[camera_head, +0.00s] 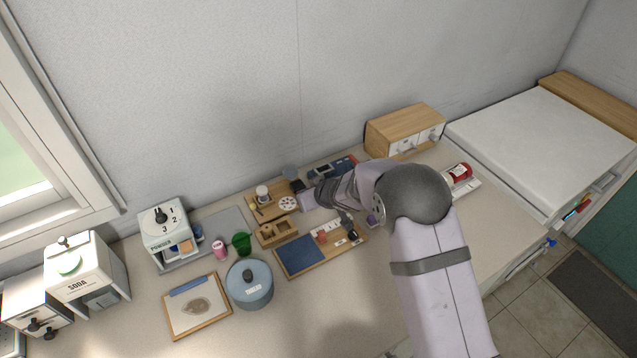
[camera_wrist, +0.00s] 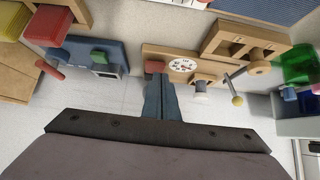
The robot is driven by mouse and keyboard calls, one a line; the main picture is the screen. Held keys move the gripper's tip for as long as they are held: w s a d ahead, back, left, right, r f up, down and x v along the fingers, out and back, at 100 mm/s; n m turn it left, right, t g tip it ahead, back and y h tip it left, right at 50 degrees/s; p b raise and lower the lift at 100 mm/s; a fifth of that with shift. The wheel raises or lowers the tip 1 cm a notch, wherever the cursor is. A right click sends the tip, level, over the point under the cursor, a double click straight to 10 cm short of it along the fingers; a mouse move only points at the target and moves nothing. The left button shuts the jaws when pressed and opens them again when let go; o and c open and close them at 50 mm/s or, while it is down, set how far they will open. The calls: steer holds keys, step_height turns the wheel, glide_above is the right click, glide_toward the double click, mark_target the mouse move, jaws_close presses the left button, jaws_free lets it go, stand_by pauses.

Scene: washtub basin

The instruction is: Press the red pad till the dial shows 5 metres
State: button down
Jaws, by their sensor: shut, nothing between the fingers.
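The dial (camera_wrist: 183,64) is a white round face with dark marks on a wooden board (camera_wrist: 152,49); it also shows in the head view (camera_head: 288,203). Its reading is too small to tell. The red pad (camera_wrist: 155,67) sits on the same board, just left of the dial in the wrist view. My gripper (camera_wrist: 158,78) is shut and empty, its fingertips right at the red pad. I cannot tell whether they touch it or hover just off it. In the head view I cannot make out the red pad, near my gripper and wrist.
In the wrist view, a blue device with a green pad (camera_wrist: 99,57) stands left of the dial board. A wooden stand (camera_wrist: 240,42) and a green cup (camera_wrist: 298,62) are to the right. In the head view, a blue pot (camera_head: 248,292) stands on the counter.

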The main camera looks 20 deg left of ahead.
steer(key=r+v, duration=0.1)
steer(key=v, duration=1)
steer(key=shift+w+a, duration=0.25)
steer(key=shift+w, duration=0.05)
stand_by(0.3)
